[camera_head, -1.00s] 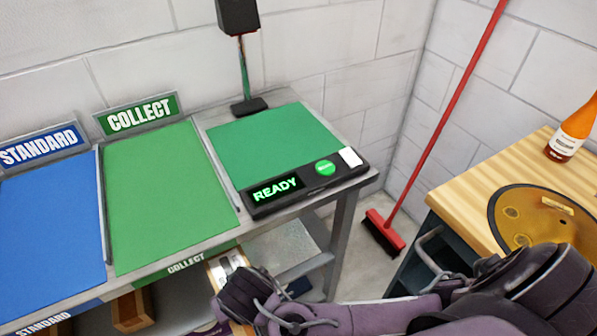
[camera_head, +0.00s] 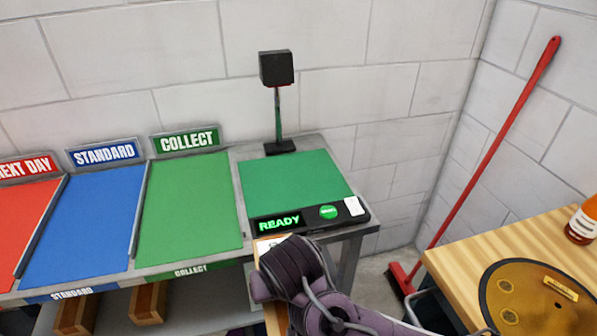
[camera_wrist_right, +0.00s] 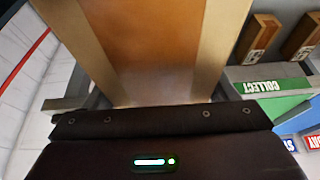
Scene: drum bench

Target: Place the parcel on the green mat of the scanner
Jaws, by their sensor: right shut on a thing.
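The scanner's green mat (camera_head: 295,180) lies bare at the right end of the grey bench. Its front panel (camera_head: 310,217) shows READY beside a round green button. My right gripper (camera_head: 283,268) is shut on the parcel (camera_head: 268,246), just in front of the panel's left part. The parcel is a brown box with tan bands and a white label, mostly hidden behind the gripper in the head view. In the right wrist view the parcel (camera_wrist_right: 150,45) fills the upper middle against the dark gripper body. My left gripper is not in view.
Left of the scanner lie green COLLECT (camera_head: 190,210), blue STANDARD (camera_head: 85,225) and red lanes, all empty. A black scanner head on a post (camera_head: 277,110) rises behind the mat. A red broom (camera_head: 485,165) leans at right, near a wooden table (camera_head: 450,262) with a bottle (camera_head: 583,222).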

